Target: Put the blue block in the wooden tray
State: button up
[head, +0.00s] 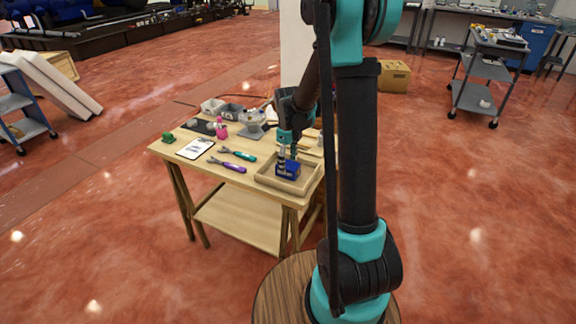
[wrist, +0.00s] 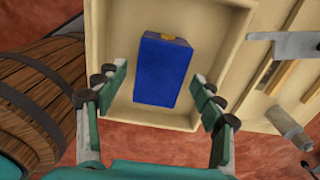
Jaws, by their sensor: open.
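The blue block (wrist: 161,72) lies inside the wooden tray (wrist: 222,48), on its floor, with a small orange-brown patch at its far end. In the head view the blue block (head: 292,170) shows in the tray (head: 305,186) at the table's front right corner, partly hidden by my gripper. My gripper (wrist: 160,92) is open, with its teal fingers on either side of the block and gaps between them and it. In the head view my gripper (head: 287,160) points down over the tray.
Two pliers-like tools, one teal (head: 240,154) and one purple (head: 229,166), lie left of the tray. A white sheet (head: 195,148), a green item (head: 168,137), a pink bottle (head: 221,129) and grey bins (head: 231,111) are on the table. A wooden barrel (wrist: 38,105) shows at left in the wrist view.

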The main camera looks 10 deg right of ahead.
aim_at(288, 164)
notch_tip(288, 164, up, 10)
jog(key=s+d+f+n+t, duration=0.2)
jog(key=s+f+n, duration=0.2)
jog(key=s+n, duration=0.7)
jog(key=s+d+f+n+t, duration=0.2)
jog(key=s+d+f+n, duration=0.1)
jog(key=s+n, duration=0.9)
jog(key=shift+f+n, duration=0.55)
jog(key=shift+n, duration=0.55)
jog(key=shift+d, duration=0.1)
